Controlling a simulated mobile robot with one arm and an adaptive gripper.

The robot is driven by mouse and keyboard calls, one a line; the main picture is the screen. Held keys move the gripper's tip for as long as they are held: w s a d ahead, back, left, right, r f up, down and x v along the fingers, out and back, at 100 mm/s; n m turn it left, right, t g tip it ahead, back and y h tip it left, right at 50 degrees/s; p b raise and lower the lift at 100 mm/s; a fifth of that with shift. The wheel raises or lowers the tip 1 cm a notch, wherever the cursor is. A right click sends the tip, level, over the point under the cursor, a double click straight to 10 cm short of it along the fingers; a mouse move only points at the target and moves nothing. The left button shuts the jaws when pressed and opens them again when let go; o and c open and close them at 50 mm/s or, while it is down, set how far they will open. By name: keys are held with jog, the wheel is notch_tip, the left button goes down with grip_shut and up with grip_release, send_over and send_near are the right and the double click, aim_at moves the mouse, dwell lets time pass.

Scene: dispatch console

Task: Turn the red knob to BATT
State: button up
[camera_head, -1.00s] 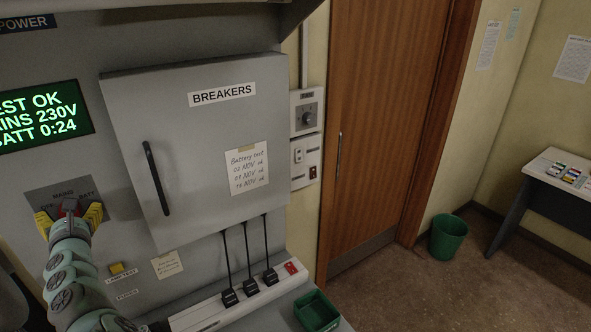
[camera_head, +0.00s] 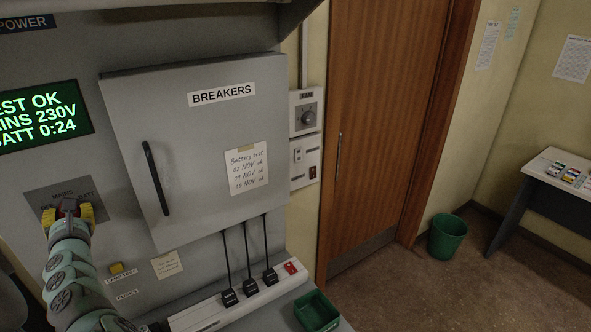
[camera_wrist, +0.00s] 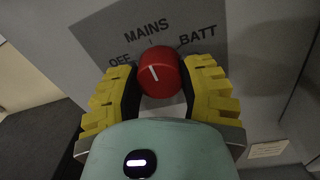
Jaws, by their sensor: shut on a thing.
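The red knob (camera_wrist: 160,76) sits on a dark grey plate (camera_wrist: 105,38) marked OFF, MAINS and BATT. In the wrist view its white pointer line points up and slightly left, toward the MAINS mark. BATT is to the upper right of the knob, and OFF to the left. My gripper (camera_wrist: 160,84) is shut on the knob, one yellow-padded finger on each side.
A green display (camera_head: 42,115) above reads TEST OK, MAINS 230V, BATT 0:24. The breakers cabinet door (camera_head: 190,120) with its black handle (camera_head: 157,178) stands just right of the knob plate. A yellow lamp test button (camera_head: 116,268) is below right.

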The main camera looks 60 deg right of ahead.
jog(key=shift+f+m, duration=0.1)
jog(key=shift+m, duration=0.2)
jog(key=m+b, duration=0.3)
jog(key=m, duration=0.1)
jog(key=shift+f+m, duration=0.15)
jog(key=shift+m, duration=0.25)
jog(key=m+b, duration=0.3)
jog(key=m, duration=0.1)
jog(key=shift+m+b, duration=0.75)
jog(key=shift+m, duration=0.65)
jog(key=o, duration=1.2)
jog(key=shift+o, duration=0.2)
jog(key=shift+r, duration=0.2)
jog(key=shift+s, duration=0.1)
